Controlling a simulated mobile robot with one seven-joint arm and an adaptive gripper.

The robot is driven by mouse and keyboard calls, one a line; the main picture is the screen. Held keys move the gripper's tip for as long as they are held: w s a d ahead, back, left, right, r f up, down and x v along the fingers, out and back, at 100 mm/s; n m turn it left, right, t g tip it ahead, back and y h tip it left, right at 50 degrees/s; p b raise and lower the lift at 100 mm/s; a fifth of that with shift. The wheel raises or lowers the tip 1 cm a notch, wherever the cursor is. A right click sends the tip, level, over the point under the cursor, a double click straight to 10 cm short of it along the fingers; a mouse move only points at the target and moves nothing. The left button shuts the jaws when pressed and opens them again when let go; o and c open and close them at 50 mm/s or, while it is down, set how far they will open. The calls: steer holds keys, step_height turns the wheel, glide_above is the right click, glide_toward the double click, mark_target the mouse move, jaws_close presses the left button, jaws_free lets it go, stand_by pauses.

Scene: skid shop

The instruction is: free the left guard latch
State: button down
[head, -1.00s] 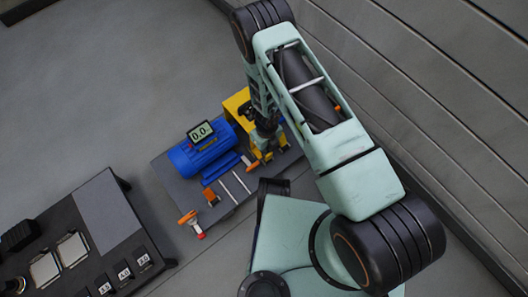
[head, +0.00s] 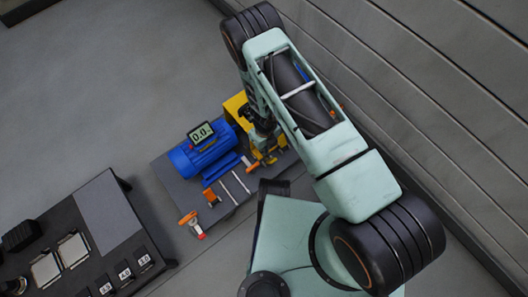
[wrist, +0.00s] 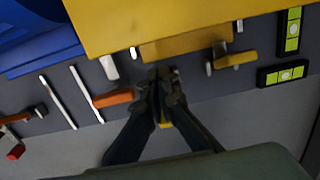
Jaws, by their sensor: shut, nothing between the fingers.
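The yellow guard (wrist: 180,22) fills the top of the wrist view; in the head view it stands at the right of the skid (head: 236,103), partly hidden by my arm. An orange-handled latch (wrist: 113,98) lies at the guard's lower left, its handle pointing right toward my fingers. A yellow-handled latch (wrist: 236,61) sits at the guard's lower right. My gripper (wrist: 162,76) is shut and empty at the guard's lower edge, between the two latches. Its left finger is close beside the orange handle's end; I cannot tell whether they touch.
A blue motor (head: 203,155) with a gauge reading 0.0 (head: 201,132) stands left of the guard. Two pale rods (wrist: 72,97) and an orange lever with a red end (wrist: 15,152) lie further left. Two green levels (wrist: 291,30) are at right. A panelled wall (head: 440,90) runs along the right.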

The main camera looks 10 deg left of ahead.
step_height(320, 180, up, 7)
steer(key=p, duration=0.5)
stand_by(0.6)
